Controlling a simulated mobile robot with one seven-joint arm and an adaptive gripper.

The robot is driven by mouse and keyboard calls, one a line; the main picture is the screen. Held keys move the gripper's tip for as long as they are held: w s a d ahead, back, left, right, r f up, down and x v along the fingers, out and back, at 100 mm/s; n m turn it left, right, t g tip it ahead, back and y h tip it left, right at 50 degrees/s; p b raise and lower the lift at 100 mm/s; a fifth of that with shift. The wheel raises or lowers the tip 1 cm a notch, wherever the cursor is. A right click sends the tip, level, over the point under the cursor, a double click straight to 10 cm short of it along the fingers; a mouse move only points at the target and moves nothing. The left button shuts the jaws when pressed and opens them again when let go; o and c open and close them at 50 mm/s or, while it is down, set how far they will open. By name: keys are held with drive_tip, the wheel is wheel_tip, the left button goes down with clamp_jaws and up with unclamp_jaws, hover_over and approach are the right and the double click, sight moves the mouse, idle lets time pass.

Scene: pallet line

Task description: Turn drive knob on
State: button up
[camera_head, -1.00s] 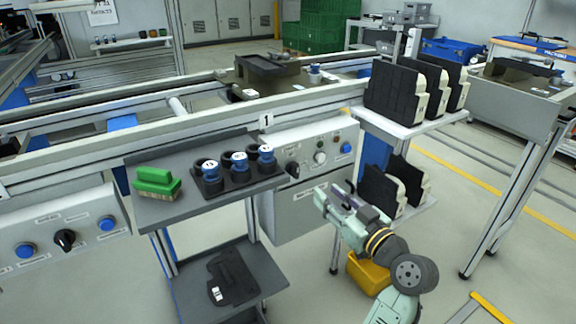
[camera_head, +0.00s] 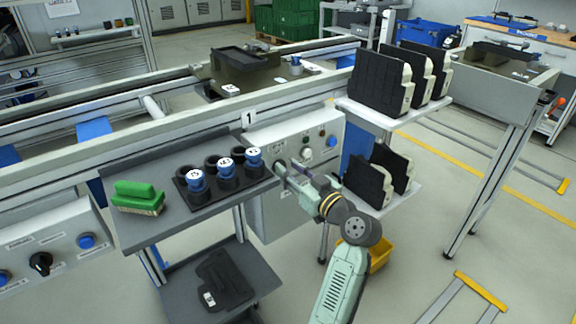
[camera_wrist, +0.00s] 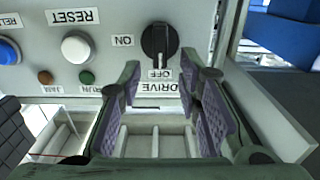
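The drive knob (camera_wrist: 158,42) is a black rotary knob on a pale control panel, which appears upside down in the wrist view. Its white pointer mark lines up with the OFF label (camera_wrist: 158,74), and the ON label (camera_wrist: 123,41) is to the left of the knob. The DRIVE label (camera_wrist: 158,87) is below OFF. My gripper (camera_wrist: 159,70) is open and empty, its purple-padded fingers either side of the labels, short of the knob. In the head view my gripper (camera_head: 289,168) is in front of the control box (camera_head: 262,213) and largely hides the knob.
The panel also carries a white RESET button (camera_wrist: 76,48), a blue button (camera_wrist: 8,50) and small lamps. A shelf with blue-topped parts in a black holder (camera_head: 200,192) and a green brush (camera_head: 138,196) is left of my gripper. A rack with black parts (camera_head: 378,82) stands right.

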drive_tip(key=shift+w+a, duration=0.4)
drive_tip(key=shift+w, duration=0.15)
drive_tip(key=shift+c, duration=0.4)
clamp_jaws()
